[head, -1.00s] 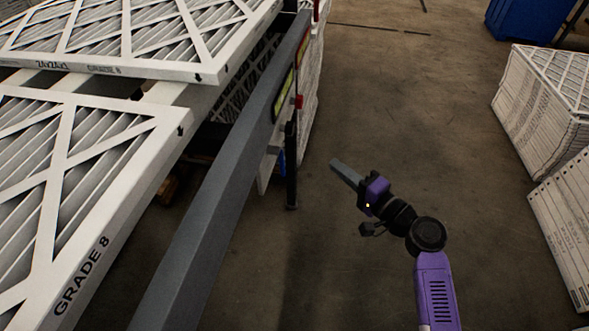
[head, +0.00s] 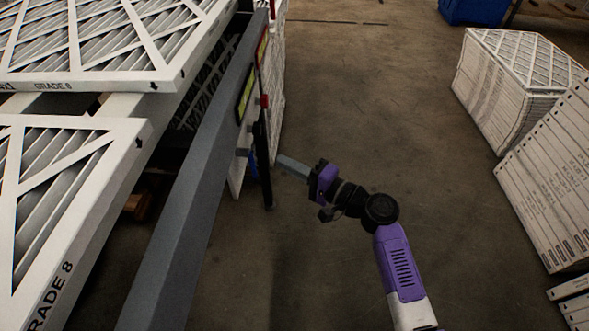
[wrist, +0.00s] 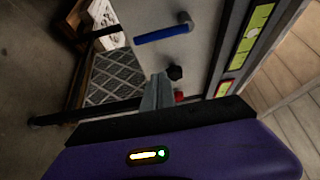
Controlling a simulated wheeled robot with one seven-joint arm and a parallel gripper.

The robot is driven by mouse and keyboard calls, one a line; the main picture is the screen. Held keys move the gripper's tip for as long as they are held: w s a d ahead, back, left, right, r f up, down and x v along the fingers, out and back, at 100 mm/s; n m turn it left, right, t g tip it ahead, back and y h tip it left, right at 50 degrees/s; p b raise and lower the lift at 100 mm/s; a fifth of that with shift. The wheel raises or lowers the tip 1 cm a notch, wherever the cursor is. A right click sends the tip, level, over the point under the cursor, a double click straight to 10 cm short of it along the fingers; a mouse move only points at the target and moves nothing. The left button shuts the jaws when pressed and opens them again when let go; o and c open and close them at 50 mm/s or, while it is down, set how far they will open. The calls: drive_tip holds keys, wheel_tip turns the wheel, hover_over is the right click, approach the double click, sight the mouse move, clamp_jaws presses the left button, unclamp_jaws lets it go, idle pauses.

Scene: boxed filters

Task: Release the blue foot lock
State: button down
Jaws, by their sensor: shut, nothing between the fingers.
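A blue-gripped lever (wrist: 163,34) with a grey metal end sticks out from a pale panel in the wrist view; I take it to be the foot lock. In the head view a small patch of blue (head: 254,168) shows low behind a dark post, and most of it is hidden. My gripper (head: 281,160) is shut and empty, just right of that post. In the wrist view its closed fingers (wrist: 158,88) point at the panel, below the lever in the picture and apart from it.
A black knob (wrist: 175,72) and a red knob (wrist: 180,97) are close to my fingertips in the picture. A long grey beam (head: 190,190) and boxed filters (head: 75,180) fill the left. Stacked filters (head: 510,95) stand right. The floor (head: 335,90) between is clear.

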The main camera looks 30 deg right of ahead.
drive_tip(key=shift+w+a, duration=0.35)
drive_tip(key=shift+a, duration=0.5)
drive_tip(key=shift+w+a, duration=0.4)
drive_tip(key=shift+a, duration=0.4)
drive_tip(key=shift+w+a, duration=0.35)
drive_tip(key=shift+a, duration=0.5)
drive_tip(key=shift+s+a+r+m+g+p, duration=0.1)
drive_tip(key=shift+s+a+m+g+p, duration=0.3)
drive_tip(key=shift+p, duration=1.15)
drive_tip(key=s+a+r+m+g+p, duration=0.3)
drive_tip(key=m+g+p, duration=0.3)
drive_tip(key=p, duration=1.9)
drive_tip(key=s+m, duration=0.1)
drive_tip(key=m, duration=0.1)
drive_tip(key=shift+s+r+m+y+p, duration=0.15)
drive_tip(key=shift+r+m+y+p, duration=0.15)
drive_tip(key=shift+y+p, duration=0.1)
drive_tip(key=shift+r+p, duration=0.15)
drive_tip(key=shift+p, duration=0.15)
